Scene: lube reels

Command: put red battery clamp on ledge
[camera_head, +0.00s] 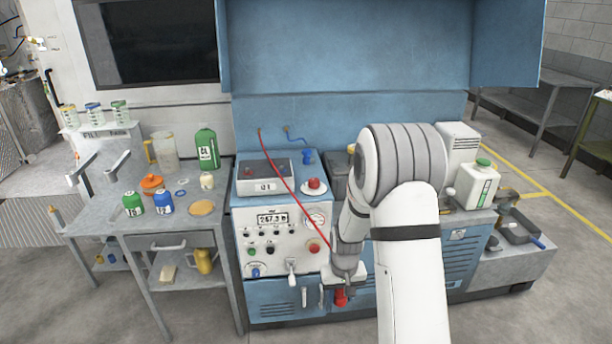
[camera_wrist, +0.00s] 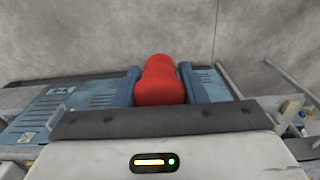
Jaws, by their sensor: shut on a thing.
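The red battery clamp (camera_head: 341,297) is in my gripper (camera_head: 343,286), low in front of the blue bench's front face in the head view. In the wrist view the clamp (camera_wrist: 160,82) stands between the two blue-grey fingers of my gripper (camera_wrist: 160,88), which are shut on it. A thin red cable (camera_head: 289,180) runs from the back of the bench down across the control panel toward my gripper. My wrist hides the upper part of the clamp in the head view. I cannot tell which surface is the ledge.
The control panel (camera_head: 283,238) with knobs and a display stands left of my gripper. A scale (camera_head: 265,176) and a red button (camera_head: 314,184) sit above it. A grey cart (camera_head: 120,217) with bottles is at left. A white jug (camera_head: 477,186) stands at right.

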